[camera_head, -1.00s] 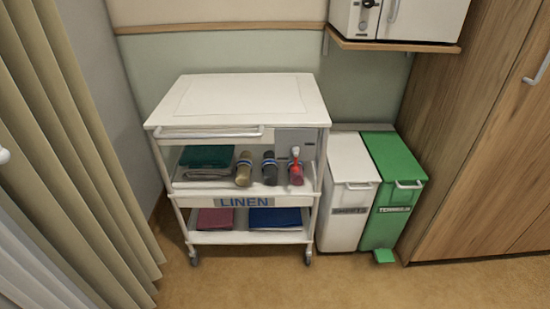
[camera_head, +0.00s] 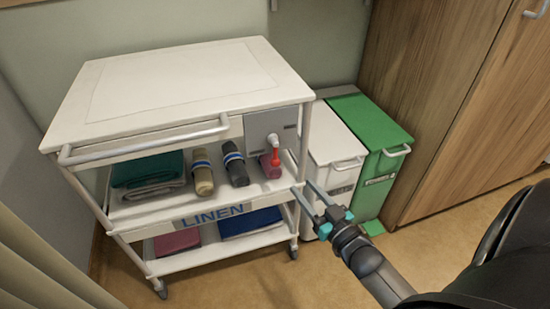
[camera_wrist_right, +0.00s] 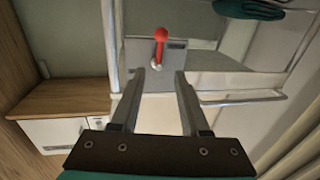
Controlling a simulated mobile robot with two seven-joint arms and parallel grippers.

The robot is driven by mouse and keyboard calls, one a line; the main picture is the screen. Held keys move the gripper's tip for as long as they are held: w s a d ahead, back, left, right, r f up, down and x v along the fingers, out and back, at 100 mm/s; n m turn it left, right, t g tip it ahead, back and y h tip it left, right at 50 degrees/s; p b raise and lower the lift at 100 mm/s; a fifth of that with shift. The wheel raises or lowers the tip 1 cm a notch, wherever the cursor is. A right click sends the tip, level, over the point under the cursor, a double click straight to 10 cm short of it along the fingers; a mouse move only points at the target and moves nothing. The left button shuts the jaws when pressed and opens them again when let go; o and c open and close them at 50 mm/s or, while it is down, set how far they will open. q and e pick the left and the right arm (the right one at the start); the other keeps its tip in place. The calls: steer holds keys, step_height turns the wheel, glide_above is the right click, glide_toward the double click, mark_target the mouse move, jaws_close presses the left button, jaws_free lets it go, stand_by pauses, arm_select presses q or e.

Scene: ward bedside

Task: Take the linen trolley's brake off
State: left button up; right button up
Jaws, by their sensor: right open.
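The white linen trolley (camera_head: 190,85) stands at the left in the head view, with a LINEN label on its front. A grey plate (camera_head: 262,128) is at its right front corner below the top. A lever with a red knob (camera_head: 275,158) hangs down from the plate; the red knob also shows in the right wrist view (camera_wrist_right: 161,35). My right gripper (camera_head: 301,186) is open and empty, in front of the trolley's right side and apart from the lever. In the right wrist view its fingertips (camera_wrist_right: 160,72) point toward the plate. My left gripper is out of view.
A white bin (camera_head: 338,150) and a green bin (camera_head: 370,125) stand right of the trolley, beside a wooden wardrobe (camera_head: 440,90). Folded linen (camera_head: 148,168) and rolls (camera_head: 203,170) lie on the shelves. A curtain (camera_head: 40,275) hangs at lower left. Floor in front is clear.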

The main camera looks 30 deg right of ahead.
mark_target(276, 157)
steer(key=w+b, duration=0.1)
steer(key=w, duration=0.4)
steer(key=w+b, duration=0.2)
steer(key=w, duration=0.4)
steer(key=shift+w+d+f, duration=0.1)
steer(key=shift+w+d, duration=0.1)
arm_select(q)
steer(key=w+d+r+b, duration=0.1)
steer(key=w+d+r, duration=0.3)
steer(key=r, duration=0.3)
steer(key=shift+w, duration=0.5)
arm_select(e)
steer(key=shift+w, duration=0.95)
steer(key=shift+c, duration=0.2)
jaws_close()
